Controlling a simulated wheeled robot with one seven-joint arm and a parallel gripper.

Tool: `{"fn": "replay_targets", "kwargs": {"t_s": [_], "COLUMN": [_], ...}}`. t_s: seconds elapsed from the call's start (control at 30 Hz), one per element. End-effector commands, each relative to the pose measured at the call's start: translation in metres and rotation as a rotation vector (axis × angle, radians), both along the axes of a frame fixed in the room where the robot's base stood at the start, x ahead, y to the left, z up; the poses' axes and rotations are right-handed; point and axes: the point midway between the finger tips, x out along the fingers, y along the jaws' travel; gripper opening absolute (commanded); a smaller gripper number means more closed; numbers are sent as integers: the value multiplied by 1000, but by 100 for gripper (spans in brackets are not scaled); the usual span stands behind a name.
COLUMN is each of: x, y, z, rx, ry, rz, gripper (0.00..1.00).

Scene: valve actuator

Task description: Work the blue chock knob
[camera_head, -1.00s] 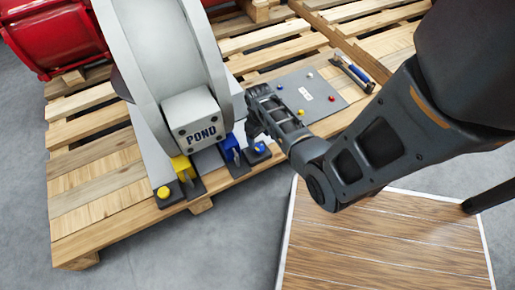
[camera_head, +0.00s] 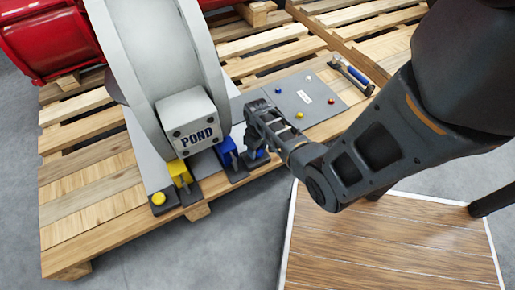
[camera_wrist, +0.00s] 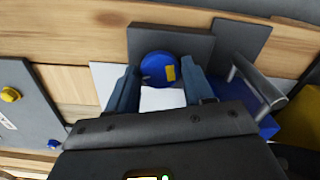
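The blue chock knob (camera_wrist: 154,70) is a round blue disc with a yellow mark, on a dark grey base plate (camera_wrist: 196,44). In the wrist view it lies between my two finger ends, and the fingers stand apart on either side of it. I cannot tell whether either finger touches it. In the head view my gripper (camera_head: 256,140) hangs over the knob and mostly hides it; only some blue shows beside the fingers.
A yellow chock (camera_head: 180,172) and yellow knob (camera_head: 158,198) sit further left. A grey panel (camera_head: 318,108) with small coloured buttons lies right of my gripper.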

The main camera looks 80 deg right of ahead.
Motion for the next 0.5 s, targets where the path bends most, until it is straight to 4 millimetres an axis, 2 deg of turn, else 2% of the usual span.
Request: {"fn": "replay_targets", "kwargs": {"t_s": [0.03,0.33,0.5], "x": [0,0,0], "y": [0,0,0], "z": [0,0,0], "rx": [0,0,0], "ry": [0,0,0], "rz": [0,0,-6], "gripper": [46,18,16]}}
